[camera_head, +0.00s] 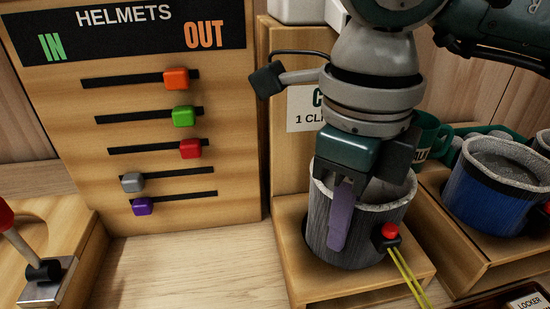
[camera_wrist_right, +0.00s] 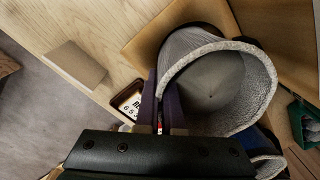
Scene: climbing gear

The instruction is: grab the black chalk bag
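The black chalk bag (camera_head: 328,222) looks dark grey, with a pale fleecy rim, and stands upright in a wooden holder (camera_head: 362,283). Its open mouth shows in the right wrist view (camera_wrist_right: 218,82). My right gripper (camera_head: 341,215) comes down from above at the bag's near side. One purple finger lies outside the wall; the other is inside and hidden in the head view. In the right wrist view the purple fingers (camera_wrist_right: 162,100) are close together with the rim between them, apparently pinching it. My left gripper is not in view.
A helmet slider panel (camera_head: 150,110) and red-knobbed lever (camera_head: 25,245) are left. The middle tabletop is clear.

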